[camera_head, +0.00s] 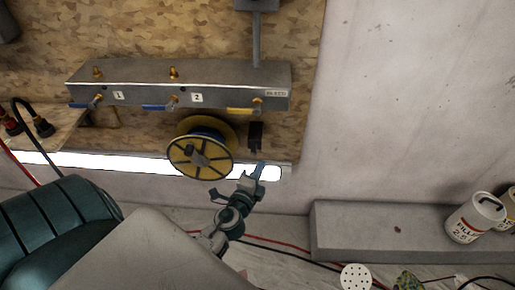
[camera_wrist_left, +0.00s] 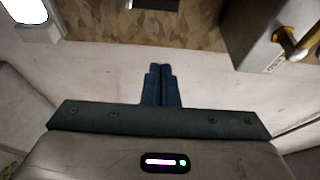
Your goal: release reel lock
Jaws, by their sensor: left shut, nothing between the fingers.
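A yellow reel (camera_head: 186,165) with dark spokes is mounted on the chipboard panel, below the grey manifold. A small black block (camera_head: 255,134) sits on the panel just right of the reel; it may be the reel lock, but its details are too small to tell. My left gripper (camera_head: 261,168) is just below this block and right of the reel, apart from the reel. In the left wrist view its blue fingers (camera_wrist_left: 158,72) are together with nothing between them. A dark part (camera_wrist_left: 155,4) shows at that view's top edge, mostly cut off. My right gripper is not in view.
The grey manifold (camera_head: 200,79) carries valves with blue and yellow levers above the reel. A bright strip (camera_head: 110,165) runs along the panel's lower edge. A grey ledge (camera_head: 380,232) with cans stands at right; red and black cables lie on the sheeted floor.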

